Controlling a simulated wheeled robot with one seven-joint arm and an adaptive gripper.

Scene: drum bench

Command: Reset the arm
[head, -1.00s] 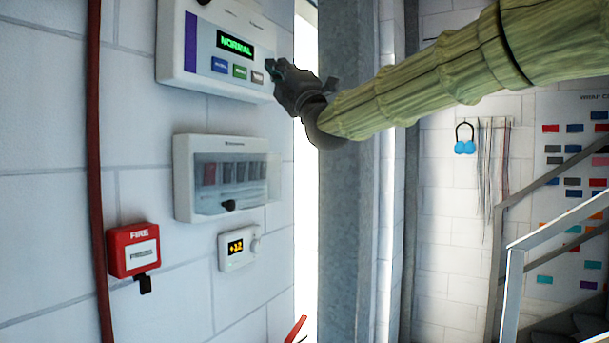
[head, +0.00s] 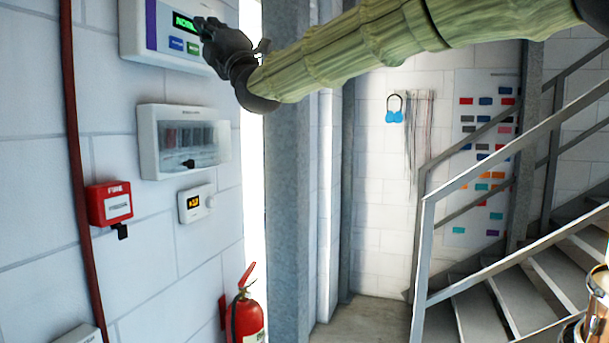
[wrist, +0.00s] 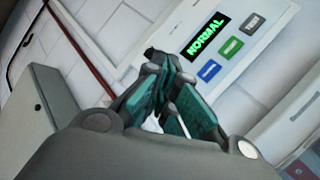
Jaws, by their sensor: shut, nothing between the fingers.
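My arm, in a pale green ribbed sleeve, crosses the top of the head view from the right. My gripper (head: 203,27) is dark and stands in front of the wall panel (head: 130,43) with the green NORMAL display, hiding part of the display and its buttons. In the wrist view the gripper's teal-padded fingers (wrist: 165,95) are together with nothing held. The panel's NORMAL display (wrist: 206,36) and its blue, green and dark buttons show beyond them. I cannot tell whether the fingertips touch the panel.
A red extinguisher (head: 247,318) stands by the grey column (head: 288,200). A metal staircase (head: 480,310) fills the right. Some bare floor (head: 365,318) lies between.

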